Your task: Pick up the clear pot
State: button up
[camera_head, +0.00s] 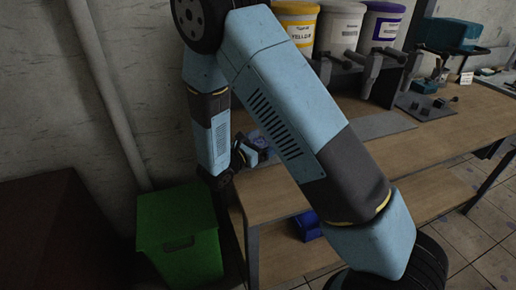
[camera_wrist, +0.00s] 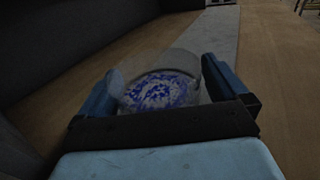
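The clear pot (camera_wrist: 160,92) is see-through, with a blue and white speckled pattern showing in it. In the wrist view it sits between the two blue fingers of my gripper (camera_wrist: 161,80), one on each side. The fingers are very close to its walls, but I cannot tell if they press on it. In the head view my gripper (camera_head: 247,155) is low at the left end of the wooden bench (camera_head: 288,190). My arm hides part of that area, and the pot is hard to make out there.
Yellow (camera_head: 296,25), white (camera_head: 338,30) and purple-lidded (camera_head: 382,27) tubs stand behind my arm, above dark dispensers. A green bin (camera_head: 180,235) stands on the floor left of the bench. A blue box (camera_head: 307,225) is on the lower shelf. A grey strip (camera_wrist: 212,40) runs along the bench.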

jog(key=c, duration=1.2)
jog(key=shift+r, duration=0.1)
